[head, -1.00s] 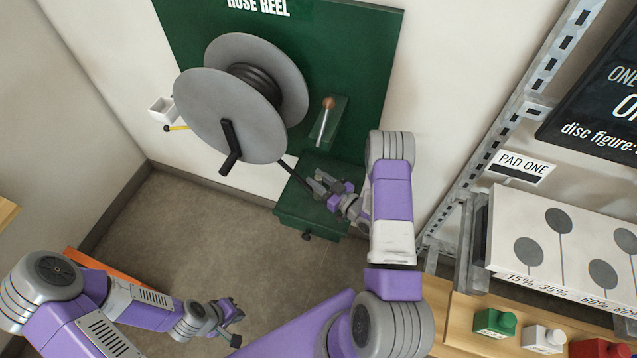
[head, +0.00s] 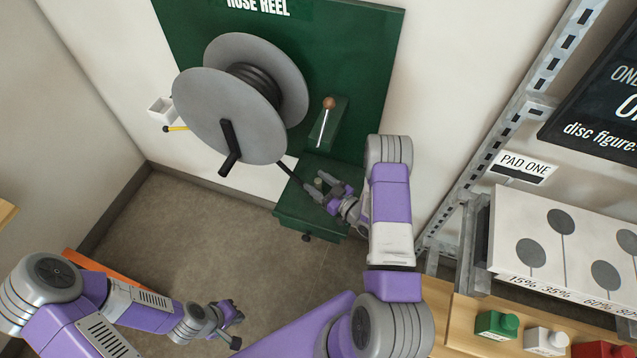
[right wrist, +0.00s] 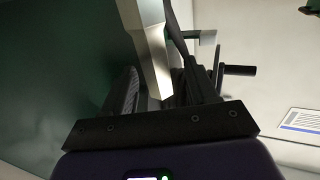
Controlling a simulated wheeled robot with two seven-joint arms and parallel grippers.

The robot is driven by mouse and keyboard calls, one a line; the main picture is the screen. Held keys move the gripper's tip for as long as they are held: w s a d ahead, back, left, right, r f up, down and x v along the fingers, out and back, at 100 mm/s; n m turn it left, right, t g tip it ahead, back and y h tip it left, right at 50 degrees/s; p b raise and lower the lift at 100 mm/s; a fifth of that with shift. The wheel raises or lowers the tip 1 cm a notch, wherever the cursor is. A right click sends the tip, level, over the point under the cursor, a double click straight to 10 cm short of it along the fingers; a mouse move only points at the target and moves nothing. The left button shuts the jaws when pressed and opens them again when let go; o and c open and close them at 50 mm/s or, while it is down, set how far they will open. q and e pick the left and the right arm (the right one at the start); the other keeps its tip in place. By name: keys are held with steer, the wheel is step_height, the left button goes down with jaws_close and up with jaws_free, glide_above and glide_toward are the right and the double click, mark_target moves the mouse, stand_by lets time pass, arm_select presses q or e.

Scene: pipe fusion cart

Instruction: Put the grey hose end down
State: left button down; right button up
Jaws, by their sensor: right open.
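The black hose (head: 291,173) runs from the reel down to the green box (head: 290,215) on the wall. Its end lies at the box top, by the fingers of my right gripper (head: 321,191); the grey end itself is hard to make out. My right gripper is open at the box top, fingers apart. I cannot tell whether a finger touches the hose end. My left gripper (head: 232,322) is open and empty, low over the floor.
The grey hose reel (head: 225,110) with a black crank handle (head: 230,150) hangs on the green panel. A lever with a brown knob (head: 328,103) stands above the box. A metal rack post (head: 500,130) and a wooden bench with coloured blocks (head: 497,324) are at right.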

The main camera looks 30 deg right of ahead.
steer(key=shift+s+d+r, duration=0.15)
steer(key=shift+s+r, duration=0.05)
steer(key=p+v, duration=0.1)
steer(key=v, duration=1)
steer(key=shift+s, duration=0.25)
